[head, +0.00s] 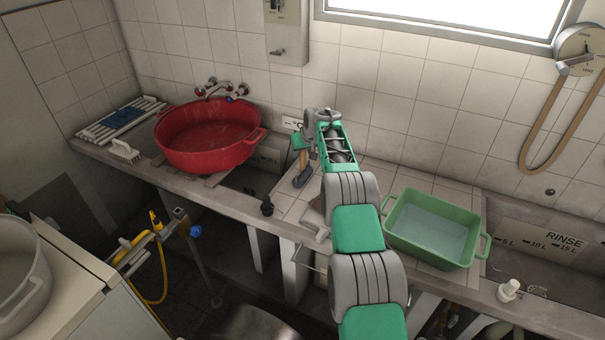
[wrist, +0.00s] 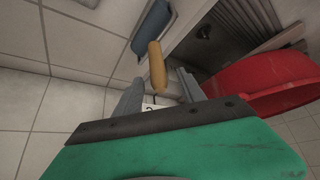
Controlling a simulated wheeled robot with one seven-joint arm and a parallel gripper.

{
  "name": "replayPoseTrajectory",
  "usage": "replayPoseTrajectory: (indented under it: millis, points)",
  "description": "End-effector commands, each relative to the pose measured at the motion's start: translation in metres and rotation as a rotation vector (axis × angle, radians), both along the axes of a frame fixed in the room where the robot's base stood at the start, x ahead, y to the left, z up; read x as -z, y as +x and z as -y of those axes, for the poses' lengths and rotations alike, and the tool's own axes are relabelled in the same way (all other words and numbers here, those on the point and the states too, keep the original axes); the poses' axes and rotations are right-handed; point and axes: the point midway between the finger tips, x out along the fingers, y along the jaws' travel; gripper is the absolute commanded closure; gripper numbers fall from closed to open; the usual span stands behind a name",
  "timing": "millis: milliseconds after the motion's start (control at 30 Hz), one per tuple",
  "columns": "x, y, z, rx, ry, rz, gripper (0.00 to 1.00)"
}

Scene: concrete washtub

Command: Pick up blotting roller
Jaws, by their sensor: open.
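The blotting roller has a wooden handle and a blue-grey body. In the wrist view its handle (wrist: 157,65) points toward my gripper (wrist: 160,88), and its blue-grey part (wrist: 151,28) lies beyond. The two grey fingers are apart and empty, with the end of the handle in line with the gap between them. I cannot tell whether the handle end is inside the gap. In the head view the roller (head: 303,178) is on the tiled ledge, just below my gripper (head: 303,150) and partly hidden by it.
A red basin (head: 205,140) stands left of the roller. A green tub (head: 432,230) of water stands to the right of my arm. The tiled wall (head: 400,110) is close behind.

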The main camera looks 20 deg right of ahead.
Motion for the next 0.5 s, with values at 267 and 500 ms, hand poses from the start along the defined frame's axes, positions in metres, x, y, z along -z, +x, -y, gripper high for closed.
replayPoseTrajectory:
  millis: [267,500]
  points:
    - [0.0000,-0.0002,0.0000,0.000,0.000,0.000,0.69]
    - [-0.0002,-0.0002,0.0000,0.000,0.000,0.000,0.89]
